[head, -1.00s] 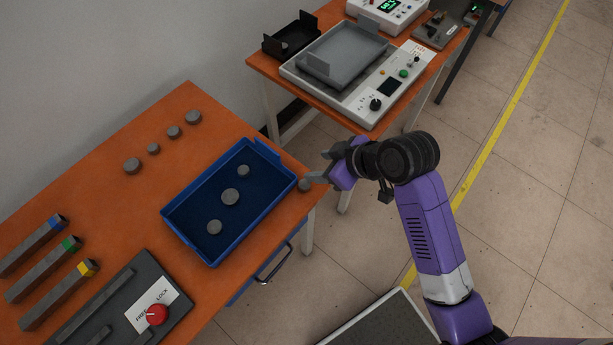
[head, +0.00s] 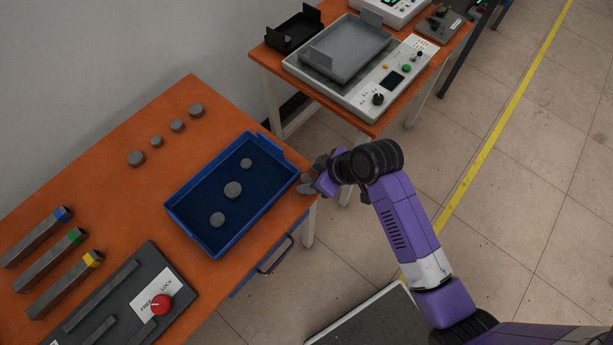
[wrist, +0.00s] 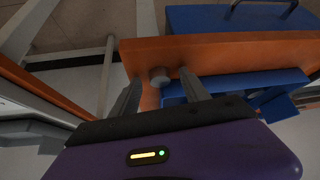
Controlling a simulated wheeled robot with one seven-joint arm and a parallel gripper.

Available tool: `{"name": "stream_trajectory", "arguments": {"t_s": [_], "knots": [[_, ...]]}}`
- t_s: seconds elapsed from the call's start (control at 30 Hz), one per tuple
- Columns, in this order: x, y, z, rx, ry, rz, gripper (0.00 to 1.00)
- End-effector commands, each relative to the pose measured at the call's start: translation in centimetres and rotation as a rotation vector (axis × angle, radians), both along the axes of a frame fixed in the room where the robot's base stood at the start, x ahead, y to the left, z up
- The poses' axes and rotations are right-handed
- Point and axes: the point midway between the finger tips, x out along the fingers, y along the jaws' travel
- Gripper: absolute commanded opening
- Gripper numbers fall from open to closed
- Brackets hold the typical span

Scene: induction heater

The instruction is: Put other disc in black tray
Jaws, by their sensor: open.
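A small grey disc (wrist: 158,75) sits alone near the corner of the orange table, between the fingers of my open gripper (wrist: 161,90) in the wrist view. A gap shows between the disc and each finger. In the head view my gripper (head: 308,184) is at the table's right corner, beside the blue tray, and largely hides that disc. The black tray (head: 302,34) stands on the far orange table at its left end. A small grey disc (head: 289,40) lies in it.
The blue tray (head: 183,221) holds three grey discs. Several more discs (head: 177,126) stand in a row behind it. A grey tray (head: 340,60) sits on the white heater unit (head: 365,98), right of the black tray. A floor gap separates the two tables.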

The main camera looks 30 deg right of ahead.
Motion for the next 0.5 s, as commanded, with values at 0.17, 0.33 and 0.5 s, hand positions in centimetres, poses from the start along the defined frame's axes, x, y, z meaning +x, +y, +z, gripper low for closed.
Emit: {"name": "stream_trajectory", "arguments": {"t_s": [0.17, 0.33, 0.5], "knots": [[0.06, 0.01, -0.04, -0.001, -0.002, 0.000, 0.54], [0.05, -0.01, -0.04, 0.000, -0.001, -0.001, 0.28], [0.04, -0.01, -0.03, 0.000, -0.001, -0.001, 0.00]]}}
